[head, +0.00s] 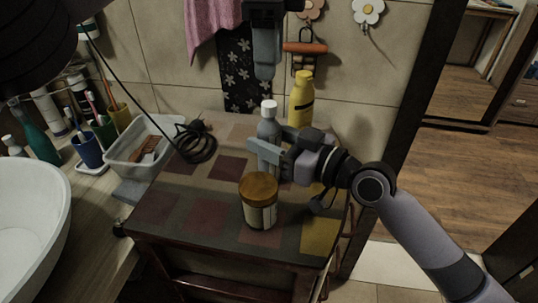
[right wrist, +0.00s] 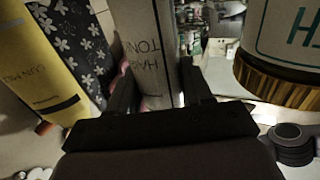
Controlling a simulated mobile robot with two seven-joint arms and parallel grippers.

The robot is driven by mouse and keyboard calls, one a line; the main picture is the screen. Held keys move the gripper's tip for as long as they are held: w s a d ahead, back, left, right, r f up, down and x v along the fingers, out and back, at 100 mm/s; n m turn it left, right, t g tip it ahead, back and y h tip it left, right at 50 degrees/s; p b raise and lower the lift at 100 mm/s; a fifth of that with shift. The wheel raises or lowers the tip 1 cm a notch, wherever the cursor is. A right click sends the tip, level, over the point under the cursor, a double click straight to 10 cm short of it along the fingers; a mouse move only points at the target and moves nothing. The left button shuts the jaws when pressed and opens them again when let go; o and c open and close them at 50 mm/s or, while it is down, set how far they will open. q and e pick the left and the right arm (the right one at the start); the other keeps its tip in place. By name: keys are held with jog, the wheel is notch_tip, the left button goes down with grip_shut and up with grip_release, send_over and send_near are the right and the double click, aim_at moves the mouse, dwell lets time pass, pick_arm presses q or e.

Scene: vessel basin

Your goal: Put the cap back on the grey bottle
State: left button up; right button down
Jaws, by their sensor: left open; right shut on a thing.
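The grey bottle (head: 268,128) stands upright on the patchwork-topped stool (head: 200,215), with a white cap (head: 268,106) at its top; I cannot tell how firmly the cap sits. My right gripper (head: 272,146) is shut around the bottle's body from the right and hides its lower part. In the right wrist view the labelled bottle (right wrist: 150,45) shows between the fingers (right wrist: 158,88). My left gripper (head: 265,72) is open above the cap, pointing down and apart from it; its fingers overlap in this view.
A brown-lidded jar (head: 259,203) stands in front of the bottle. A yellow bottle (head: 301,100) stands behind it to the right. A black cable coil (head: 196,142) and a white tray (head: 125,152) lie left. The stool's left front is clear.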

aim_at(269, 103)
pick_arm(q)
jog(key=shift+f, duration=3.65)
grip_shut()
